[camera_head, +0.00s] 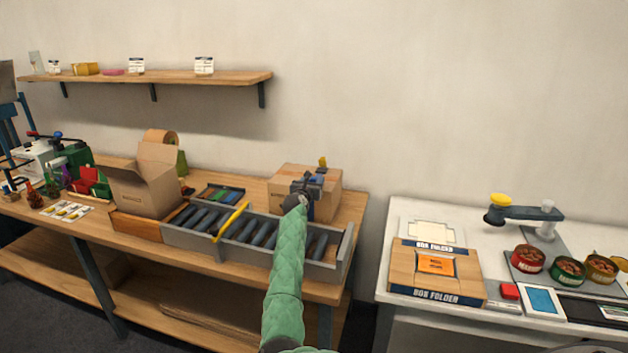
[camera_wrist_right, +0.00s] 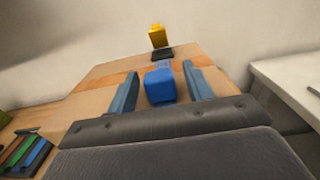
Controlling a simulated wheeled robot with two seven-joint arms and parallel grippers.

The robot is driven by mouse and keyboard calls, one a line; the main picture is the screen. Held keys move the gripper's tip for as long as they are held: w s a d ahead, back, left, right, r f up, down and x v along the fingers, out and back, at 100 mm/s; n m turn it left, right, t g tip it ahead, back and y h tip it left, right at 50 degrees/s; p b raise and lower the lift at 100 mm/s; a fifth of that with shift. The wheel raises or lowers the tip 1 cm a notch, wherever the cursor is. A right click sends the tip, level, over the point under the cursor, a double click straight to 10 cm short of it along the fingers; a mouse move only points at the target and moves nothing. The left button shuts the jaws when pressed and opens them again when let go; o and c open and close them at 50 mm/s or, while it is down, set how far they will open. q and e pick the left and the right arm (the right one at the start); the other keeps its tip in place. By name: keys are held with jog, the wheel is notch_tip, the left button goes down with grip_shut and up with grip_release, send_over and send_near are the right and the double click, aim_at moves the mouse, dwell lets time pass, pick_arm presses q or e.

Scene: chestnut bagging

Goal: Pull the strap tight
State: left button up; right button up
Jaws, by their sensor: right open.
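A closed cardboard box (camera_head: 330,200) stands at the right end of the wooden bench, behind the roller conveyor. In the right wrist view the box top (camera_wrist_right: 105,78) has a tape strip across it. A blue piece (camera_wrist_right: 160,86) lies between the fingers of my right gripper (camera_wrist_right: 163,92), at the near side of the box top. Beyond it are a dark piece and a yellow piece (camera_wrist_right: 157,36). My right gripper (camera_head: 308,184) is open at the box front, its fingers on either side of the blue piece. I cannot clearly make out the strap. My left gripper is out of view.
The roller conveyor (camera_head: 342,252) with a yellow bar (camera_head: 231,221) runs along the bench. An open carton (camera_head: 148,185) stands at its left. At right, a white table (camera_head: 398,212) holds a box folder (camera_head: 436,268) and several tins. A shelf (camera_head: 180,77) hangs above.

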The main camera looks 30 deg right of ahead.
jog(key=shift+x, duration=1)
